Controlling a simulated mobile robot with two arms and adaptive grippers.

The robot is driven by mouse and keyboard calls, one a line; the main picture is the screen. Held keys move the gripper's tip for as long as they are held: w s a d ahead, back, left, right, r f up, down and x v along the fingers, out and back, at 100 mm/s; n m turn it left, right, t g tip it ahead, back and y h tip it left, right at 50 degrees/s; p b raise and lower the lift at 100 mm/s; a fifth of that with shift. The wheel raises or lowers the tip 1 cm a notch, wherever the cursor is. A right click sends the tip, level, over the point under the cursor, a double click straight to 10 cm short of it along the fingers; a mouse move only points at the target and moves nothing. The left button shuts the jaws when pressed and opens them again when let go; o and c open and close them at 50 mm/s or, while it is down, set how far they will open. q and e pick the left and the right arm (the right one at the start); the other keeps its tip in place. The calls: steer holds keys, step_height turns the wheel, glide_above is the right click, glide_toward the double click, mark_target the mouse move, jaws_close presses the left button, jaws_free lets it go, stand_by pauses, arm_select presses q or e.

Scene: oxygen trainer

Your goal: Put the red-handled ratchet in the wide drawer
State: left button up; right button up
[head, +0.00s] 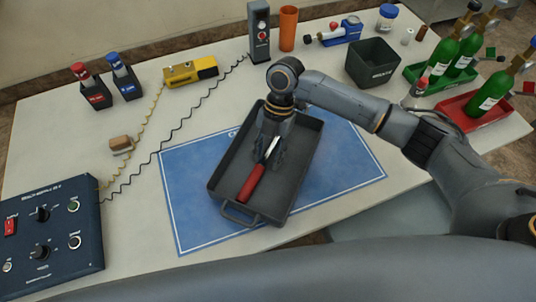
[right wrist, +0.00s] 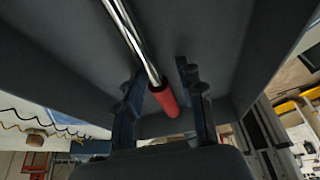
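The red-handled ratchet (head: 251,183) lies aslant inside a dark grey open drawer-like tray (head: 298,186) with a pull handle at its near end. Its red grip is toward the near left, and its metal shaft runs up toward my right gripper (head: 272,150). That gripper points down inside the tray, over its far half. In the right wrist view my right gripper (right wrist: 160,95) has its fingers apart, with the ratchet (right wrist: 166,98) showing between them; I cannot tell whether they touch it. The ratchet's far end is partly hidden by the gripper. My left gripper is not in view.
The tray sits on a blue mat (head: 195,210) on the pale table. A dark control box (head: 50,240) is at the left. A dark grey bin (head: 373,66), an orange cylinder (head: 288,28) and green bottles (head: 492,94) stand at the back and right. The table's left middle is mostly clear.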

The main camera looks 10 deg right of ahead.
steer(key=b+v, duration=0.1)
steer(key=v, duration=1.1)
steer(key=shift+w+d+b, duration=0.2)
steer(key=shift+d+b, duration=0.05)
steer(key=shift+b, duration=0.15)
steer(key=shift+o, duration=0.2)
steer(key=shift+w+d+r, duration=0.1)
steer(key=shift+r, duration=0.3)
steer(key=shift+o, duration=0.3)
steer(key=shift+r+p, duration=0.3)
steer(key=shift+r, duration=0.05)
steer(key=t+h+p, duration=0.3)
steer(key=t+p, duration=0.1)
steer(key=p, duration=0.4)
glide_above(267, 160)
step_height(267, 160, down, 6)
steer(key=shift+f, duration=0.8)
steer(key=f, duration=0.2)
steer(key=f+p, duration=0.1)
steer(key=f, duration=0.1)
steer(key=shift+a+f, duration=0.1)
steer(key=shift+a, duration=0.25)
steer(key=shift+w+f, duration=0.1)
steer(key=shift+f, duration=0.4)
jaws_close()
